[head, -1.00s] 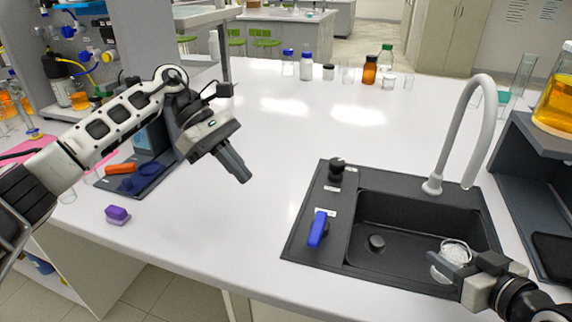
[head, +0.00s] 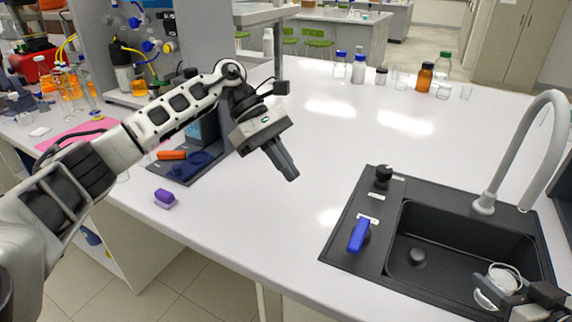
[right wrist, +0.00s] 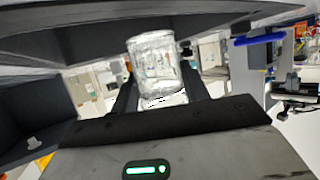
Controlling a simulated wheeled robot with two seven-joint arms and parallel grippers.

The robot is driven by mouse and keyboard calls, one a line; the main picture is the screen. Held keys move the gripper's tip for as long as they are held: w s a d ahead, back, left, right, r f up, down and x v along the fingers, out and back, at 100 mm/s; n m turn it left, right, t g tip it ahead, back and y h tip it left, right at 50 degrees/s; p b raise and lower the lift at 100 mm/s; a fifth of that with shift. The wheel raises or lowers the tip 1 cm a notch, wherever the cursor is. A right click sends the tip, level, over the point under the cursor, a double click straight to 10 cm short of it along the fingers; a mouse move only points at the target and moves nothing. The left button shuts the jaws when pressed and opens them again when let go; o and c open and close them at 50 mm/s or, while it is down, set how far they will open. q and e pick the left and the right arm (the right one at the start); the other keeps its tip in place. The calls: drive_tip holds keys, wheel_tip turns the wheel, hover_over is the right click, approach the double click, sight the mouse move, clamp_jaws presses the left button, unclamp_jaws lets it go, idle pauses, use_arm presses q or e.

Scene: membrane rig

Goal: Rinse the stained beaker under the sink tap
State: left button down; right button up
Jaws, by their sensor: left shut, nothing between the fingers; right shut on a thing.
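A clear glass beaker (head: 497,284) is at the lower right of the head view, low at the front right of the dark sink basin (head: 450,241). It also shows in the right wrist view (right wrist: 155,65) between my fingers. My right gripper (head: 512,297) is shut on it. I cannot make out a stain. The grey gooseneck tap (head: 527,140) stands behind the basin, its spout over the basin's right side. No water shows. A blue lever (head: 359,234) and a black knob (head: 383,172) are on the sink's left deck. My left gripper (head: 288,170) is shut and empty above the bench.
A purple block (head: 164,198) lies near the bench's front edge. A dark tray (head: 190,170) with an orange item is at left. Several bottles (head: 425,77) stand at the back. The bench's middle is clear.

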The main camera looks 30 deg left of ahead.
drive_tip(key=s+r, duration=0.4)
drive_tip(key=s, duration=0.1)
drive_tip(key=shift+d, duration=0.3)
idle(0.4)
idle(1.2)
